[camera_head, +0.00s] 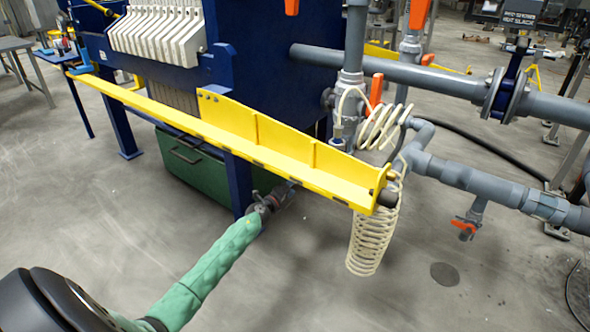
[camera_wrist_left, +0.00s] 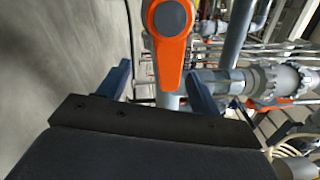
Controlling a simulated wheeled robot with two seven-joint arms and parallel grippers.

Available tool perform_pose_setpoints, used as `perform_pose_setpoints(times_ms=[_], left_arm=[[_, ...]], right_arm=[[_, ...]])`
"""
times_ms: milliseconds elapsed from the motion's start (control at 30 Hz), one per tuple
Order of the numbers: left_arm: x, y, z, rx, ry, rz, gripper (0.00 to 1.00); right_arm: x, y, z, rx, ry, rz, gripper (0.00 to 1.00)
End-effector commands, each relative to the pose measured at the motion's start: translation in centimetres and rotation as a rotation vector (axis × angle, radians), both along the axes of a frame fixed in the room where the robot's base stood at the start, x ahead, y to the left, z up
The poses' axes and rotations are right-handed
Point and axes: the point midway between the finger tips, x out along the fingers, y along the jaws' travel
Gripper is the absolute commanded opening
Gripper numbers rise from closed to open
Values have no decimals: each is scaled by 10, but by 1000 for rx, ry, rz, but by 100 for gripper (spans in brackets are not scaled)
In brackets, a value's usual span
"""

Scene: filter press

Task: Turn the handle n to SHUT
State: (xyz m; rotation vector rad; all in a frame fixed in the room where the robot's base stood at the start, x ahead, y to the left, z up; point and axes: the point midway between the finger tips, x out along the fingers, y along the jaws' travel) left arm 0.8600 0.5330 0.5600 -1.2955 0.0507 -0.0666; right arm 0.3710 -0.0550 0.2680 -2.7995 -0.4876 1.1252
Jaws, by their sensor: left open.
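An orange handle (camera_wrist_left: 172,48) with a round grey hub fills the top middle of the left wrist view. A grey stem or pipe shows below it. My left gripper (camera_wrist_left: 160,88) is open, with one blue finger on each side of the line to the handle. I cannot tell whether either finger touches it. In the head view my left gripper (camera_head: 285,195) is small, low beneath the yellow rail, at the end of my green-sleeved arm. The rail partly hides that area. I can read no letter n or SHUT mark. My right gripper is out of view.
The yellow rail (camera_head: 225,135) runs above my left gripper. A cream coiled hose (camera_head: 370,245) hangs to its right, by grey pipes (camera_head: 460,172). Another orange-handled valve (camera_head: 465,228) is further right. A green box (camera_head: 200,175) sits under the press. The front floor is clear.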

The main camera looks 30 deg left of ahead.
Motion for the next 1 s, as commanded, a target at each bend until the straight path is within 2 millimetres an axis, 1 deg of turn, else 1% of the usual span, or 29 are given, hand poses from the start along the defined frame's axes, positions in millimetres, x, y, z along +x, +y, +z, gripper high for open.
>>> perform_pose_setpoints(times_ms=[100,233,267,300,467,500,800,900,1000], left_arm=[[0,0,2,-20,2,0,64],[0,-1,3,-40,3,0,64],[0,-2,10,-74,6,0,64],[0,-3,14,-121,9,0,64],[-1,-7,21,-284,22,1,64],[8,-7,14,-279,21,0,64],[52,-10,14,-276,21,0,64],[63,-11,14,-275,21,0,64],[70,-12,14,-275,21,0,64]], right_arm=[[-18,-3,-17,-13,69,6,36],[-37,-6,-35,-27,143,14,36],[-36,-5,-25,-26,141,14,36],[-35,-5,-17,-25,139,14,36],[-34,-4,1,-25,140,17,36],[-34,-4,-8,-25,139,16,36],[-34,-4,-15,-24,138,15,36],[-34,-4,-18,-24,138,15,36],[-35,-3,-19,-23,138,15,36]])
